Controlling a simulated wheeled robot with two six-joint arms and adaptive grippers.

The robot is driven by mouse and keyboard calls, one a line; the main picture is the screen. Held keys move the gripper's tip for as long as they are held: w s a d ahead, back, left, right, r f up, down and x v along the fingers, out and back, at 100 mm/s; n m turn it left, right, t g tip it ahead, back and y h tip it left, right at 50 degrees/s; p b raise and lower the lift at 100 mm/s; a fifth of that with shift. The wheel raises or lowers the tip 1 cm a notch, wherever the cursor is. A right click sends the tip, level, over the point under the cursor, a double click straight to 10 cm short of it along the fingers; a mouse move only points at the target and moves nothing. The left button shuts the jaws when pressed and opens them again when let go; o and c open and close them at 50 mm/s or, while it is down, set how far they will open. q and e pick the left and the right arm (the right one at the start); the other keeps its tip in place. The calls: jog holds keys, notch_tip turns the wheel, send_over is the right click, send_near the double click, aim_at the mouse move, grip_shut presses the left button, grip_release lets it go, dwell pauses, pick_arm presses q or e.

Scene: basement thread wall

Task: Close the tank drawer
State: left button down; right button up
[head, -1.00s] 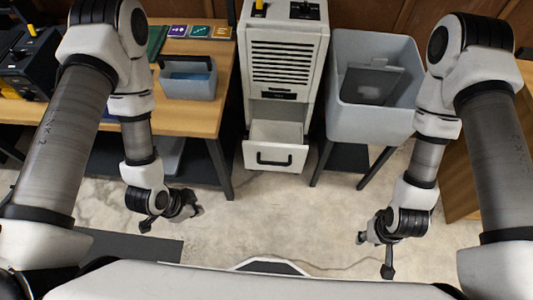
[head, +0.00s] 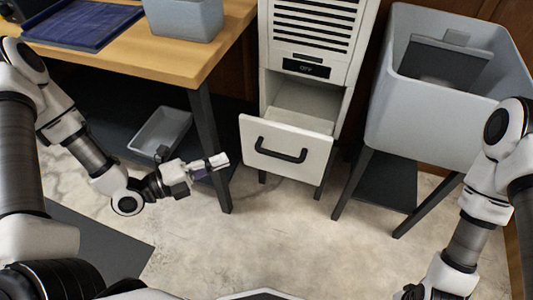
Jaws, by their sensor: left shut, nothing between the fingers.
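The tank drawer (head: 285,165) is a white drawer with a black bar handle (head: 281,150). It stands pulled out from the lower part of the white louvred cabinet (head: 310,35), and its open inside shows behind the front panel. My left gripper (head: 222,161) is shut and empty. In the picture it is just left of the drawer front, apart from it, with its fingers pointing right. My right arm is at the lower right, and its gripper (head: 412,293) is mostly cut off by the bottom edge, so its jaws cannot be judged.
A wooden table (head: 190,60) with a dark leg (head: 210,150) stands left of the cabinet, close behind my left gripper. A grey tray (head: 160,132) lies on the low shelf under it. A grey sink tub (head: 425,115) on dark legs stands right. The floor before the drawer is clear.

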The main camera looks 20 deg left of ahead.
aim_at(277, 130)
pick_arm(q)
jog(key=b+x, duration=0.3)
jog(key=x, duration=0.6)
jog(key=shift+w+d, duration=0.2)
jog(key=shift+d, duration=0.2)
jog(key=w, duration=0.3)
jog(key=shift+d+r+b, duration=0.15)
jog(key=shift+b, duration=0.15)
jog(key=shift+w, duration=0.65)
